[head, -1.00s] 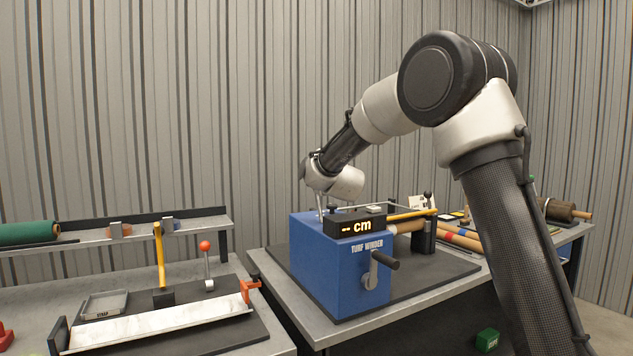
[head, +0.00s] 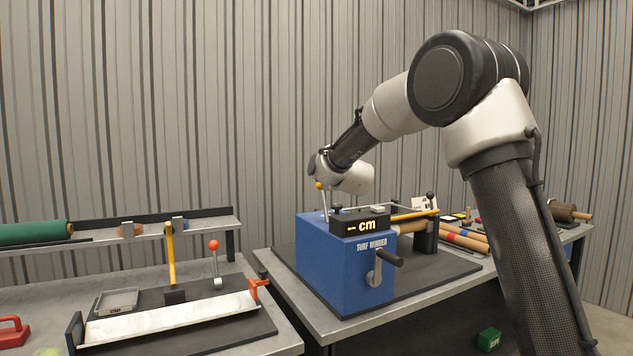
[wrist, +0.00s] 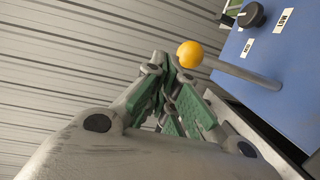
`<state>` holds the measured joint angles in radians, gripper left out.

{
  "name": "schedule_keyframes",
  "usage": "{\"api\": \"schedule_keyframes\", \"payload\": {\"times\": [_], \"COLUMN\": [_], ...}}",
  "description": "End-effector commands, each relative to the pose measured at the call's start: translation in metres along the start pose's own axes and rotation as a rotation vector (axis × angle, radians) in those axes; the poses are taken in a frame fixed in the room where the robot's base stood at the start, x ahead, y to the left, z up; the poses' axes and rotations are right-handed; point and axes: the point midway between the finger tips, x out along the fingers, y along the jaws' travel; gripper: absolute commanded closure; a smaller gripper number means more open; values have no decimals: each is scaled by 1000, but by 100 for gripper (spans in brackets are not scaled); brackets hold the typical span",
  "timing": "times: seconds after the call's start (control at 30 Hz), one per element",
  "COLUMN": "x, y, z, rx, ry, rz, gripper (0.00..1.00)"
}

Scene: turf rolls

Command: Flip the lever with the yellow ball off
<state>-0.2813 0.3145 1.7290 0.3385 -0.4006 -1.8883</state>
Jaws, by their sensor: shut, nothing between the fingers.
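The lever's yellow ball (wrist: 190,54) shows in the wrist view on a grey rod (wrist: 245,75) that comes out of the blue turf winder box (wrist: 280,70). In the head view the yellow ball (head: 319,186) stands above the blue turf winder (head: 335,265), just below my wrist. My gripper (wrist: 168,62), with green finger pads, is shut and empty. Its tips appear right beside the ball in the wrist view; I cannot tell whether they touch it. In the head view my fingers are mostly hidden behind the wrist.
The winder has a dark display (head: 360,225) and a crank (head: 385,262). A red-ball lever (head: 214,245) stands on the left bench. Rolls (head: 460,240) lie to the right.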

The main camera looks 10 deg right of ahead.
Motion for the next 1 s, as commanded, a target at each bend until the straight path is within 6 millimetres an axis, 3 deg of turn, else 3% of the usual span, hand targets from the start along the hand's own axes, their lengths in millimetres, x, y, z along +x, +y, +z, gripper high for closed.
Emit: {"api": "schedule_keyframes", "payload": {"times": [0.07,0.6,1.0], "x": [-4,-79,-90], "y": [6,47,52], "z": [6,3,3], "rx": [1,2,0], "ry": [-2,-1,-1], "rz": [2,4,1], "gripper": [100,100,100]}}
